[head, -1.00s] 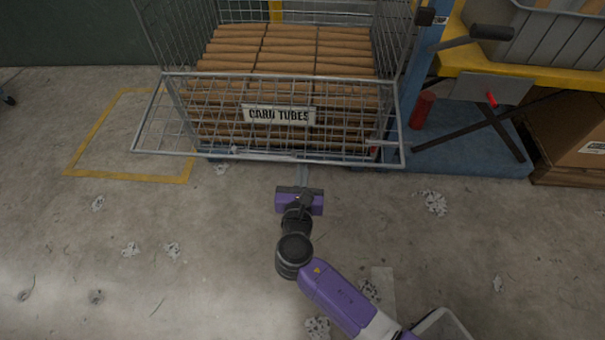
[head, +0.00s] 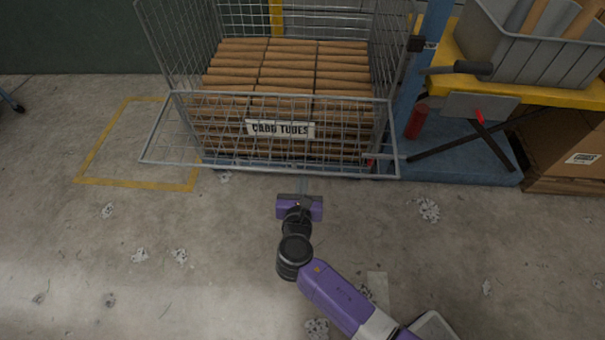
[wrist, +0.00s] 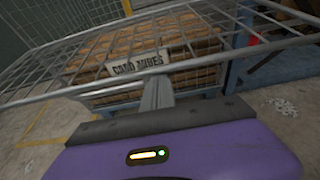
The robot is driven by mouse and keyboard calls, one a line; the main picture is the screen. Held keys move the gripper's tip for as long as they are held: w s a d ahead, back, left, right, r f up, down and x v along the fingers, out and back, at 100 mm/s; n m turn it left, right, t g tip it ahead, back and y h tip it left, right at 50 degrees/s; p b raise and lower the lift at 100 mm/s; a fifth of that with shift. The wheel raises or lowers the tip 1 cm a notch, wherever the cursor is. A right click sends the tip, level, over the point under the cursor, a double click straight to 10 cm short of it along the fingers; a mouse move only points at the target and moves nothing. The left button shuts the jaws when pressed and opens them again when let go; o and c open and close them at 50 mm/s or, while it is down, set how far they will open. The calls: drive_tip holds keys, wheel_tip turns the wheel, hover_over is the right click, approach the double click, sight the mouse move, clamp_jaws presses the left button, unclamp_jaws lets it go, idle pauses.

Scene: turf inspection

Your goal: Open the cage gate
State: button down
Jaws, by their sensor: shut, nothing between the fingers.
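The cage gate (head: 160,150) is a wire-mesh panel in a metal frame on the front of the wire cage (head: 172,60). It slopes outward and down from the cage's front, with its lower edge toward me. The card tubes sign (head: 281,129) shows behind its mesh. In the wrist view the gate (wrist: 60,70) spans across, with the sign (wrist: 137,64) beyond it. My gripper (head: 303,184) is shut and empty, just below the gate's lower edge in the head view. The fingers (wrist: 157,95) overlap the gate's bars in the wrist view; I cannot tell whether they touch.
Several rows of cardboard tubes (head: 290,60) fill the cage. To the right stand a yellow table (head: 560,88) with a grey bin (head: 545,50), a red cylinder (head: 417,121) and a cardboard box (head: 570,150). The concrete floor in front and left is largely clear.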

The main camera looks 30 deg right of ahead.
drive_tip(key=shift+g+y, duration=0.3)
drive_tip(key=shift+g, duration=0.2)
drive_tip(key=shift+r+p, duration=2.4)
drive_tip(key=shift+p, duration=1.6)
wheel_tip(320, 180, up, 3)
drive_tip(key=p, duration=0.4)
drive_tip(key=shift+w+f, duration=0.1)
drive_tip(key=shift+f+b, duration=0.4)
drive_tip(key=shift+f, duration=0.1)
drive_tip(key=f+b, duration=0.1)
drive_tip(key=f, duration=0.1)
drive_tip(key=f+b, duration=0.1)
drive_tip(key=shift+s+a+f+b, duration=0.1)
drive_tip(key=shift+s+f+b, duration=0.2)
drive_tip(key=shift+f, duration=0.1)
drive_tip(key=r+p+v, duration=0.2)
drive_tip(key=p+v, duration=0.1)
drive_tip(key=v, duration=0.7)
drive_tip(key=shift+w+p, duration=0.25)
drive_tip(key=shift+p, duration=0.1)
